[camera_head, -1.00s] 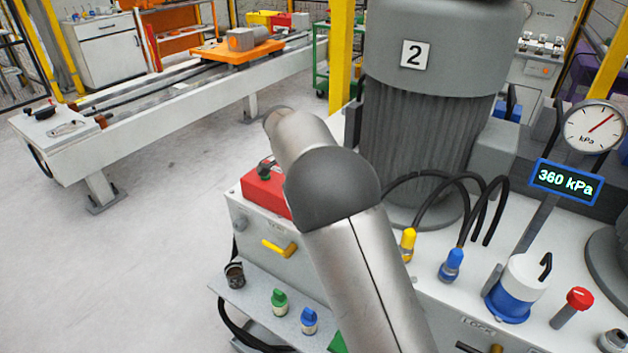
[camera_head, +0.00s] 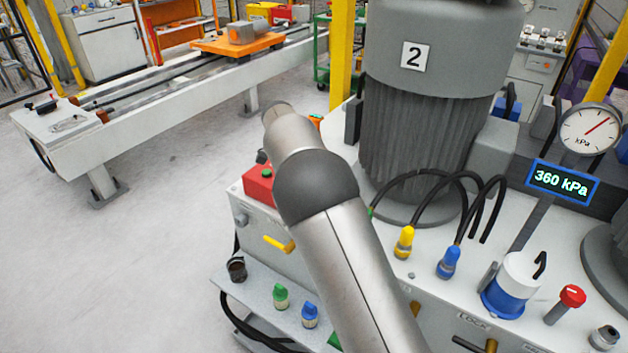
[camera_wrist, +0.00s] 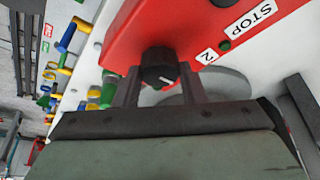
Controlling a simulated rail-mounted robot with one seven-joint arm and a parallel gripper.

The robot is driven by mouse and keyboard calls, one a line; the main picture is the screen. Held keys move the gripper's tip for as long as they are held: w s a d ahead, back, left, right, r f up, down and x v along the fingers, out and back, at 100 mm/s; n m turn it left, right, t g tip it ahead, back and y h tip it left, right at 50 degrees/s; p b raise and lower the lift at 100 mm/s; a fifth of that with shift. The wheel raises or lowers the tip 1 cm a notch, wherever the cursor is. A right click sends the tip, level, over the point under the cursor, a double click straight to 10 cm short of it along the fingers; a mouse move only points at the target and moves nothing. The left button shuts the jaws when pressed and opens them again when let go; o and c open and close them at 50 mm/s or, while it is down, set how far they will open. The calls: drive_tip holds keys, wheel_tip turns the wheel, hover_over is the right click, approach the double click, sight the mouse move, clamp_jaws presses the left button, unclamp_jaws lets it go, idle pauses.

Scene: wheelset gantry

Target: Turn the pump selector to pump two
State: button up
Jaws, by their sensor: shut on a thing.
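The pump selector (camera_wrist: 158,67) is a black round knob with a small white pointer line, on a red panel (camera_wrist: 140,30) in the wrist view. A white label "2" (camera_wrist: 207,56) sits to its right on the panel. My gripper (camera_wrist: 159,75) has one finger on each side of the knob and is shut on it. The pointer line slants on the knob's near face; I cannot tell exactly which mark it points to. In the head view the red box (camera_head: 258,186) shows partly behind my arm, which hides the selector and my gripper.
A "STOP" label (camera_wrist: 249,18) is on the red panel near the selector. The large grey pump marked 2 (camera_head: 416,110) stands right of my arm. A gauge display (camera_head: 562,181) reads 360 kPa. Yellow (camera_head: 404,242) and blue (camera_head: 450,262) hose fittings stand close by.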

drive_tip(key=o, duration=1)
drive_tip(key=p+v, duration=0.1)
drive_tip(key=v, duration=1.6)
drive_tip(key=shift+s+a+r+p, duration=0.1)
drive_tip(key=shift+a+p, duration=0.1)
drive_tip(key=shift+p, duration=0.15)
